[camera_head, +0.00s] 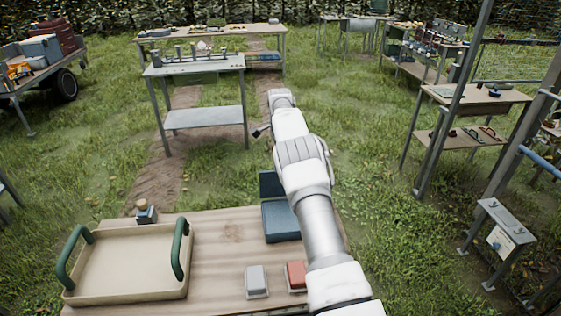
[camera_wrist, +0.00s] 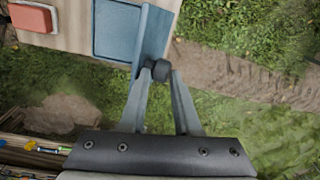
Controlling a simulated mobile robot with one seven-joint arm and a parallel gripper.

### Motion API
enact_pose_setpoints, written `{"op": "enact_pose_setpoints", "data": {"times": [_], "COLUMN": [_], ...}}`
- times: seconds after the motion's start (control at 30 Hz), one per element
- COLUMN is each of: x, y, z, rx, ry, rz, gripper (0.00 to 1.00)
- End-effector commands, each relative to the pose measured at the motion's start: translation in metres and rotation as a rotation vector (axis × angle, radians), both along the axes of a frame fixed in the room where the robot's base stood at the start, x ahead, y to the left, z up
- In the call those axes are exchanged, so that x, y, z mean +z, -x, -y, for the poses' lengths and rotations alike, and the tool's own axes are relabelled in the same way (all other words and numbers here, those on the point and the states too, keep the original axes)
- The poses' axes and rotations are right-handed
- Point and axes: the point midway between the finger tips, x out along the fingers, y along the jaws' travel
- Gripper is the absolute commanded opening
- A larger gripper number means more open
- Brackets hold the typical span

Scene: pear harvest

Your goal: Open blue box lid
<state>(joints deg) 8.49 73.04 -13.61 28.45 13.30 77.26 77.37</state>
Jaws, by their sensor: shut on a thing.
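The blue box (camera_head: 281,223) sits at the far right part of the near wooden table, partly hidden by my arm. Its lid (camera_head: 269,185) is raised at the far side of the box and looks roughly upright. My gripper (camera_wrist: 162,73) is shut on a dark round knob (camera_wrist: 158,66) at the lid's outer side. The fingertips are hidden behind my arm in the head view.
A beige tray with green handles (camera_head: 128,283) stands left on the table. A grey block (camera_head: 256,281) and a red block (camera_head: 296,275) lie near the front. A small dark blue item (camera_head: 147,214) is at the back edge.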

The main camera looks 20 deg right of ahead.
Motion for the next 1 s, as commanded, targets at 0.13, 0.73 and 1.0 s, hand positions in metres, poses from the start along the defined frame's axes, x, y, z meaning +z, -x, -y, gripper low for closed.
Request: {"op": "enact_pose_setpoints", "data": {"times": [0.13,0.73,1.0], "x": [-0.032,-0.020,0.044], "y": [0.007,0.007,0.010], "z": [-0.008,-0.006,-0.005], "rx": [0.005,-0.002,0.001], "ry": [-0.019,-0.019,-0.013], "rz": [-0.036,-0.034,-0.026], "gripper": [0.00,0.70,0.70]}}
